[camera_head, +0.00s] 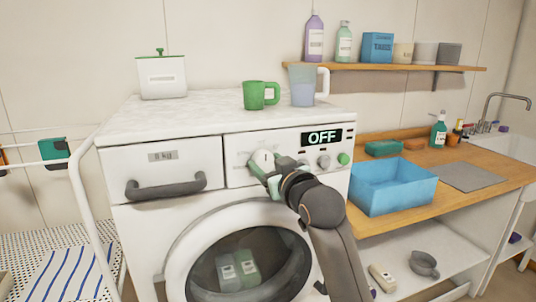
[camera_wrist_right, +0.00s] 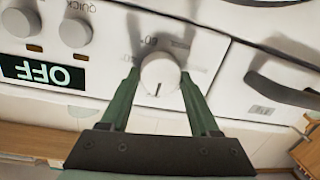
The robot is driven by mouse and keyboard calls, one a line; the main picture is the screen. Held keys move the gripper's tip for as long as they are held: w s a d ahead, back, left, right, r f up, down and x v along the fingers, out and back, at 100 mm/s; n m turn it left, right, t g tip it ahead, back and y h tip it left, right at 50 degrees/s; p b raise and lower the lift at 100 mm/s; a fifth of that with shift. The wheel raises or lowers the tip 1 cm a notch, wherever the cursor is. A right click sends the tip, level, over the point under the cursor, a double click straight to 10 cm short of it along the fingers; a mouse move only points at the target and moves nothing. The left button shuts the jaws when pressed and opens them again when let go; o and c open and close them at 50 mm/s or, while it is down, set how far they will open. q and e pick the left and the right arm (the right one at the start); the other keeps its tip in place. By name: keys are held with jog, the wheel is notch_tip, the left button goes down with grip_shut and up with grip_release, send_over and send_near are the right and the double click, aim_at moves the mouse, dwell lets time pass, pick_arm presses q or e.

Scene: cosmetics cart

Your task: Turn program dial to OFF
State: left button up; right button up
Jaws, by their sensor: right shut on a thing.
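The program dial (camera_head: 262,156) is a round white knob on the washing machine's front panel (camera_head: 236,146). The display (camera_head: 322,137) right of it reads OFF. My right gripper (camera_head: 264,165) is at the dial, reaching in from the lower right. In the right wrist view, the green fingers of my right gripper (camera_wrist_right: 160,80) are on both sides of the dial (camera_wrist_right: 160,74), shut on it. A dark pointer line shows on the dial's face there. The display (camera_wrist_right: 42,73) appears upside down in that view. My left gripper is not in view.
The drawer handle (camera_head: 166,185) is left. A green mug (camera_head: 256,95) and measuring jug (camera_head: 302,88) stand on top. A blue bin (camera_head: 394,188) is on the counter.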

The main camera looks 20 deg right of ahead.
jog(key=shift+n, duration=0.3)
jog(key=o, duration=1.4)
jog(key=shift+c, duration=0.2)
jog(key=shift+s, duration=0.25)
jog(key=s+d, duration=0.1)
jog(key=s, duration=1.1)
jog(key=shift+r, duration=0.45)
